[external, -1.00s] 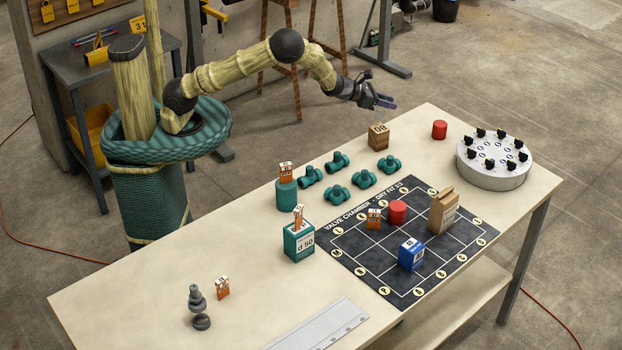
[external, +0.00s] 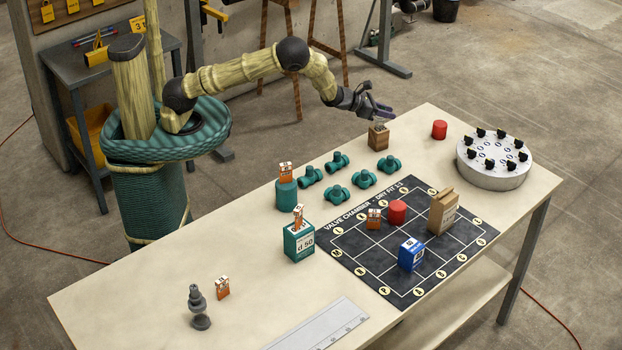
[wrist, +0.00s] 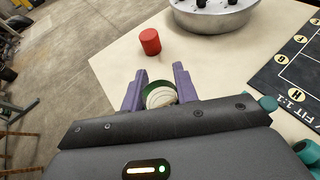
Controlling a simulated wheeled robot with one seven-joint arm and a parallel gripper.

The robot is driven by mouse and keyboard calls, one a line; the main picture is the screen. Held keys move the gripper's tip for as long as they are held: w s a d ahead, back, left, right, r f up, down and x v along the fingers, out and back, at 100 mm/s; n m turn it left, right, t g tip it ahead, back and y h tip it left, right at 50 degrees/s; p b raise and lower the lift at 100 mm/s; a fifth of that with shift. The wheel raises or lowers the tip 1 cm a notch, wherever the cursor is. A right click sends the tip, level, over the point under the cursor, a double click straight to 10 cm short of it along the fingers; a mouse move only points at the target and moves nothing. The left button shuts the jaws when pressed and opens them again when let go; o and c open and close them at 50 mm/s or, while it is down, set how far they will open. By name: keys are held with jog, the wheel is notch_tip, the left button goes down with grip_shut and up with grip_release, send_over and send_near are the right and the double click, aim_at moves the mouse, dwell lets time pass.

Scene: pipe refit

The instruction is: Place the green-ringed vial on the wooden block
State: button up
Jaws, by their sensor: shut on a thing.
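My gripper (wrist: 160,90) has purple fingers and is shut on the green-ringed vial (wrist: 160,95). In the wrist view the vial shows as a pale round shape with a green band, between the fingers. In the external view my gripper (external: 382,112) is just above the wooden block (external: 378,139), a small brown block near the table's back edge. I cannot tell whether the vial touches the block. The block does not show clearly in the wrist view.
A red cylinder (external: 439,129) and a round grey carousel with black knobs (external: 494,165) stand to the right of the block. Several teal valve pieces (external: 363,178) lie to its left and front. The black grid mat (external: 375,255) with boxes is further forward.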

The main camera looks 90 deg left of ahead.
jog(key=o, duration=1)
jog(key=shift+c, duration=0.2)
jog(key=shift+r, duration=0.15)
jog(key=b+v, duration=0.1)
jog(key=v, duration=1.1)
jog(key=shift+b, duration=0.3)
